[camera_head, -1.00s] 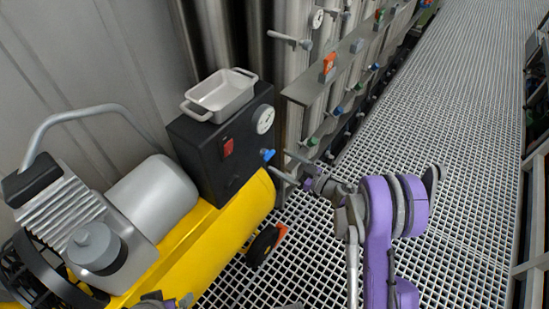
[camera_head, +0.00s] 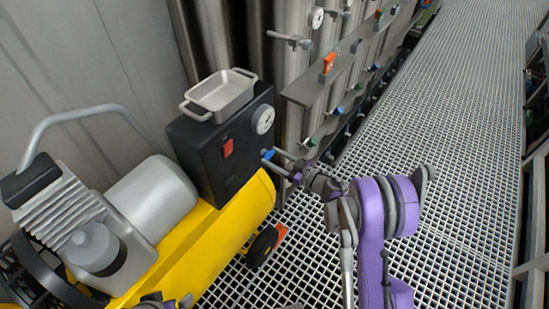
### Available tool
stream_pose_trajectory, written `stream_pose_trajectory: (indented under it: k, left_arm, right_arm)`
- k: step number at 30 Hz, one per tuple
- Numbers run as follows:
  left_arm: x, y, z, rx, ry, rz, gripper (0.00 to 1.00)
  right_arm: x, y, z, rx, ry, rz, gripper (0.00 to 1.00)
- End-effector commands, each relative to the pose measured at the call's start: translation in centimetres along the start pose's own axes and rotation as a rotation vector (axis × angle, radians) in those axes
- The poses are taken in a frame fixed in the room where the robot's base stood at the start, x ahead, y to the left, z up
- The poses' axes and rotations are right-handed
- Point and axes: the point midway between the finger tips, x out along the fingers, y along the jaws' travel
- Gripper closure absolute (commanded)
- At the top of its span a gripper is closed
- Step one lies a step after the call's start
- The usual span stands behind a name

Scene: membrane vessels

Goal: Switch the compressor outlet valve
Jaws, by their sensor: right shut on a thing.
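The compressor has a yellow tank (camera_head: 218,245) and a black control box (camera_head: 205,160) with a round gauge (camera_head: 263,119) and a red switch (camera_head: 228,148). The blue outlet valve handle (camera_head: 267,154) is on the right side of the box. My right gripper (camera_head: 275,159) reaches in from the right, its thin grey fingers on either side of the blue handle and shut on it. The fingers partly hide the handle. My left gripper (camera_head: 165,301) seems to show only as a small grey part at the bottom edge; its jaws are not clear.
A grey metal tray (camera_head: 222,113) sits on top of the control box. Steel membrane vessels (camera_head: 295,75) with several small valves stand behind. The grated floor (camera_head: 450,110) is clear on the right.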

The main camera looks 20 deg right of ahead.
Motion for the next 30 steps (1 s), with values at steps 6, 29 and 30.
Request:
stream_pose_trajectory:
  k: [6,29,30]
  left_arm:
    - [0.0,0.0,0.0,0.0,0.0,0.0,0.04]
    - [1.8,0.0,0.5,0.0,-0.005,0.0,0.04]
    - [1.9,0.0,0.5,0.0,-0.005,0.0,0.04]
  right_arm:
    - [0.0,0.0,0.0,-0.004,0.0,0.0,0.91]
    - [0.0,-0.2,0.2,-0.489,-0.001,0.0,0.91]
    - [0.0,-0.3,0.2,-0.527,-0.001,0.0,0.91]
